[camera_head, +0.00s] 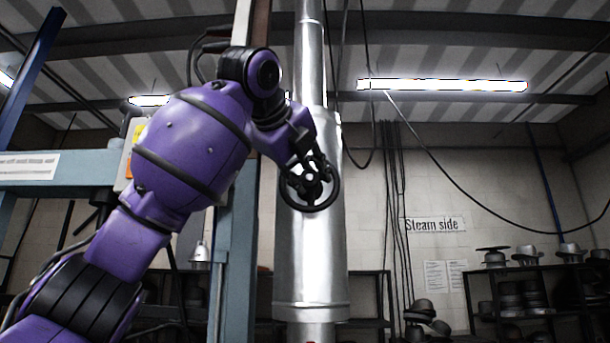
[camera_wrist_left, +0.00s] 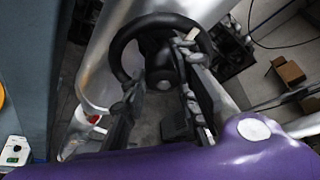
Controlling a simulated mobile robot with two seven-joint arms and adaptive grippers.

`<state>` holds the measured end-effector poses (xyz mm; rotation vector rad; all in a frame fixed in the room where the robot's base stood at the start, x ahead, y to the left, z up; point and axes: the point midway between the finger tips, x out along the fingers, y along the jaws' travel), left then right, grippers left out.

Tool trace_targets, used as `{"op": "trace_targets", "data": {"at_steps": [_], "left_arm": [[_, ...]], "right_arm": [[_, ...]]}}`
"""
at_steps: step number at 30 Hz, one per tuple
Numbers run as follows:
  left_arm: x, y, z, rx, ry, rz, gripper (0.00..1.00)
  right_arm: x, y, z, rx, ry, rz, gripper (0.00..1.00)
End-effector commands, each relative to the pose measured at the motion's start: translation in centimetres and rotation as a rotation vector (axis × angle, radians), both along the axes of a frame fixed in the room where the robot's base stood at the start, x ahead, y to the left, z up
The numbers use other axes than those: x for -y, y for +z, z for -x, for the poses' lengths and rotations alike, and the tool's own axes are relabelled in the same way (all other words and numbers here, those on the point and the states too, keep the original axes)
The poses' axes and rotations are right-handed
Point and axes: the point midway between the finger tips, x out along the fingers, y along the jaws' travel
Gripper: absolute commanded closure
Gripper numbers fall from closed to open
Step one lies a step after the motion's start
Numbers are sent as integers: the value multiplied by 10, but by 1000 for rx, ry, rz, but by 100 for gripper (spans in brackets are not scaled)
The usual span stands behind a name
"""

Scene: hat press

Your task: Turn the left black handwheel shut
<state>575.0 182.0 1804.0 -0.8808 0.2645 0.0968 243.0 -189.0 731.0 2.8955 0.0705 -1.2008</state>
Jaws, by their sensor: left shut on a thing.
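The black handwheel (camera_head: 336,192) sits on the front of a shiny metal column, a round rim around a dark hub. In the left wrist view the handwheel (camera_wrist_left: 122,38) fills the upper middle, with its hub between my finger pads. My left gripper (camera_head: 303,160) reaches the wheel from the upper left in the head view. In the wrist view my left gripper (camera_wrist_left: 157,68) has its fingers on both sides of the hub and is shut on the wheel. The fingers hide part of the lower rim. My right gripper is not in view.
The metal column (camera_head: 312,255) stands right behind the wheel. A blue-green frame post (camera_head: 228,250) stands close to its left, beside my arm. Cables hang behind the column.

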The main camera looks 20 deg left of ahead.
Motion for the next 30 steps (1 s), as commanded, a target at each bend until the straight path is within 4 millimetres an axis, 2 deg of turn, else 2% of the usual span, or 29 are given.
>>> {"op": "trace_targets", "data": {"at_steps": [1,21,22,24,30], "left_arm": [[1,-11,-6,-34,1,-22,99],[1,-13,-7,-52,2,-77,99],[1,-13,-7,-52,2,-77,69],[1,-13,-7,-51,1,-76,59],[1,-10,-6,-46,1,-74,59]], "right_arm": [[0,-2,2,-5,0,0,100],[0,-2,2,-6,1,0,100],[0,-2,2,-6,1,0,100],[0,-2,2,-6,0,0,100],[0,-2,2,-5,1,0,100]]}}
